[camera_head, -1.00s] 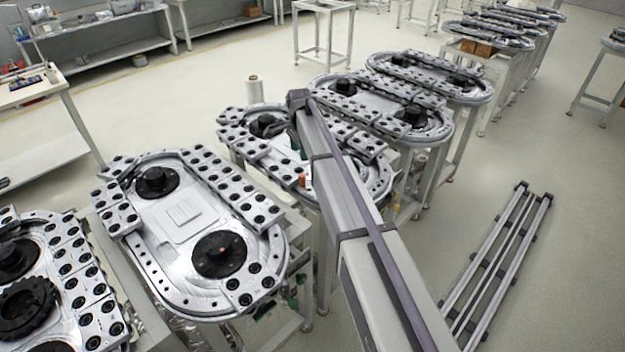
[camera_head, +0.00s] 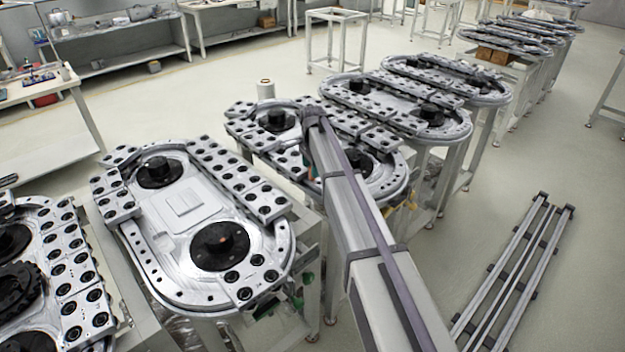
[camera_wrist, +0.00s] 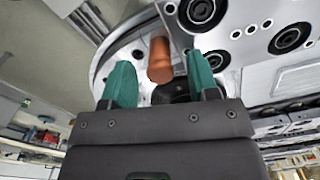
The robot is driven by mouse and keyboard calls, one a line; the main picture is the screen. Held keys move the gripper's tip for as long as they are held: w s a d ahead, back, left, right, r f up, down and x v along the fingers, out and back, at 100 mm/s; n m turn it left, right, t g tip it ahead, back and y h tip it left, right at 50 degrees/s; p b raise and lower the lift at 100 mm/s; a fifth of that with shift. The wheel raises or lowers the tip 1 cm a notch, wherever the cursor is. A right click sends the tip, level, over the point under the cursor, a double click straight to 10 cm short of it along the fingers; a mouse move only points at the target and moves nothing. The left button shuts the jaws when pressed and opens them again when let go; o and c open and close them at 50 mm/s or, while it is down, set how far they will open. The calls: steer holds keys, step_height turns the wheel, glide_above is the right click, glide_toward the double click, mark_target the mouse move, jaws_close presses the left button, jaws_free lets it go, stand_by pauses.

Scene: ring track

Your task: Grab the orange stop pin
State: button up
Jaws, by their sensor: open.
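The orange stop pin (camera_wrist: 159,60) is a short upright-looking cylinder in the wrist view, at the edge of a silver ring-track plate (camera_wrist: 240,75). My gripper (camera_wrist: 158,66) has two green fingers spread apart, one on each side of the pin in the picture. Gaps show between the pin and both fingers. I cannot tell how far the pin stands beyond the fingertips. In the head view my arm hides most of the gripper; only a bit of green shows beside the arm, and the pin cannot be made out.
A ring track (camera_head: 285,157) lies under my arm's end. Another ring track (camera_head: 185,262) stands at front left, and more (camera_head: 395,125) stand behind. Rails (camera_head: 515,275) lie on the floor at right. Open floor surrounds them.

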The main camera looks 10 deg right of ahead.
steer(key=shift+r, duration=0.1)
steer(key=c, duration=1)
